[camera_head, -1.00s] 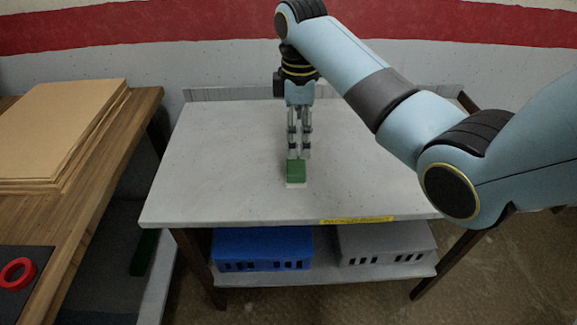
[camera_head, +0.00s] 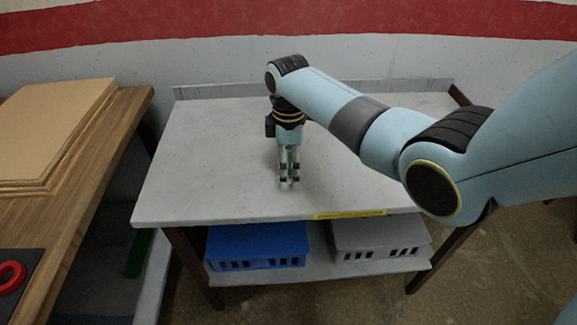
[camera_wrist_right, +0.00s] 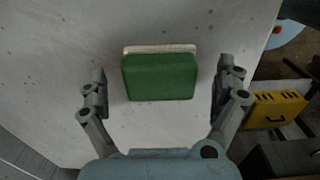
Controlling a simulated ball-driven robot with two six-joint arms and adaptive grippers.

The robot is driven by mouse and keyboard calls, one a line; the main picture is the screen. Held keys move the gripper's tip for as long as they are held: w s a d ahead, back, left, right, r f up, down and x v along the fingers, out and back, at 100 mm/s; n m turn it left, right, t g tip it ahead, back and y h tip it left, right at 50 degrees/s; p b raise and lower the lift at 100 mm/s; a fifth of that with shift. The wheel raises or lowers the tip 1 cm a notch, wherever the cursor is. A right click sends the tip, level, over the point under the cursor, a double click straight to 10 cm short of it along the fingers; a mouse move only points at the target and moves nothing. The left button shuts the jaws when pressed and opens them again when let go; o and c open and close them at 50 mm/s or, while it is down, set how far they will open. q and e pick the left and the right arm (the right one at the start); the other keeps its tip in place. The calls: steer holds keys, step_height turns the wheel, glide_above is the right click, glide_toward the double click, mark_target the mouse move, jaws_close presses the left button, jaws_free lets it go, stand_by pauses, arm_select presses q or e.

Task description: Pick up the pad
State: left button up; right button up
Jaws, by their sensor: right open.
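The pad is a green block with a thin white layer on one side. It shows whole in the right wrist view (camera_wrist_right: 160,77), resting on the grey table top (camera_head: 210,150). In the head view only a sliver of green (camera_head: 290,158) shows, mostly hidden by my right gripper's fingers. My right gripper (camera_head: 290,185) is low over the table, pointing down. In the wrist view (camera_wrist_right: 161,90) its two fingers are open, one on each side of the pad, with a gap on both sides. My left gripper is not in view.
A blue crate (camera_head: 256,244) and a grey crate (camera_head: 380,238) stand on the lower shelf. A wooden table (camera_head: 95,165) at left holds stacked brown boards (camera_head: 55,130) and a red ring (camera_head: 10,276). The table top around the pad is clear.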

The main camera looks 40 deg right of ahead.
steer(key=c, duration=1.4)
steer(key=shift+o, duration=0.2)
steer(key=shift+r, duration=0.45)
steer(key=r, duration=0.3)
steer(key=shift+s+d+r+p, duration=0.3)
steer(key=shift+s+r+p, duration=0.1)
steer(key=s+d+r, duration=0.5)
steer(key=s+r, duration=0.1)
steer(key=s, duration=0.3)
steer(key=shift+s+r+p, duration=0.15)
steer(key=shift+s+p, duration=0.05)
steer(key=shift+p, duration=0.2)
